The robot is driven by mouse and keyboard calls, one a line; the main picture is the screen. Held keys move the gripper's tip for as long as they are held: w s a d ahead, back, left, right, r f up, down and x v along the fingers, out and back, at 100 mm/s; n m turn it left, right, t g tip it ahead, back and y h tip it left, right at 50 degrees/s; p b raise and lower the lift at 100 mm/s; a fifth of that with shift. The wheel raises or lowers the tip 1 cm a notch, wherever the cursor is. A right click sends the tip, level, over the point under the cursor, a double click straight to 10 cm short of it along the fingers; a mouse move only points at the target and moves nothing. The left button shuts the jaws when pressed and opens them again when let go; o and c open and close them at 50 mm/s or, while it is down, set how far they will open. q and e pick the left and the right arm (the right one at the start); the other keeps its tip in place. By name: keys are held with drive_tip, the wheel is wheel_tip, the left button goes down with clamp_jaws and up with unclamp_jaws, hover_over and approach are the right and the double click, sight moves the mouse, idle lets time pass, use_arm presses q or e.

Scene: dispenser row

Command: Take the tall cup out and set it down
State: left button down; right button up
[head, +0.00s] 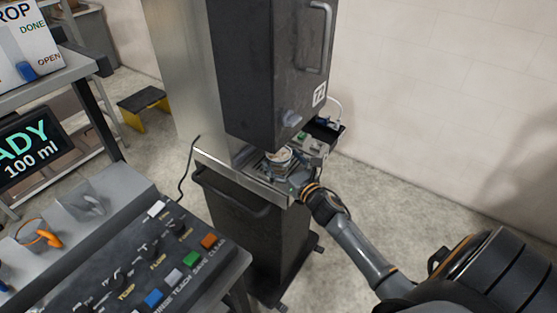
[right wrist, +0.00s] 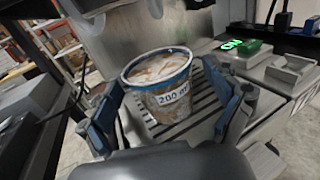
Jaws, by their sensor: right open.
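The tall cup (right wrist: 160,85) stands upright on the slatted drip tray (right wrist: 203,100) of the dispenser. It is clear with a blue rim, a "200 ml" label and pale brown, foamy-looking contents. In the head view the cup (head: 279,155) shows small under the dark dispenser housing. My right gripper (right wrist: 168,108) is open, with one blue-grey finger on each side of the cup. I see a gap at the right finger; contact at the left finger is hard to tell. In the head view the right gripper (head: 288,176) reaches in at the tray. My left gripper is not in view.
The dark dispenser housing (head: 268,75), marked 71 or similar, hangs close above the cup. A button panel (head: 150,260) and a display (head: 35,145) reading "100 ml" stand at left. Open floor lies right.

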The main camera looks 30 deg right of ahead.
drive_tip(key=shift+c, duration=0.2)
drive_tip(key=shift+r, duration=0.1)
drive_tip(key=c, duration=1.5)
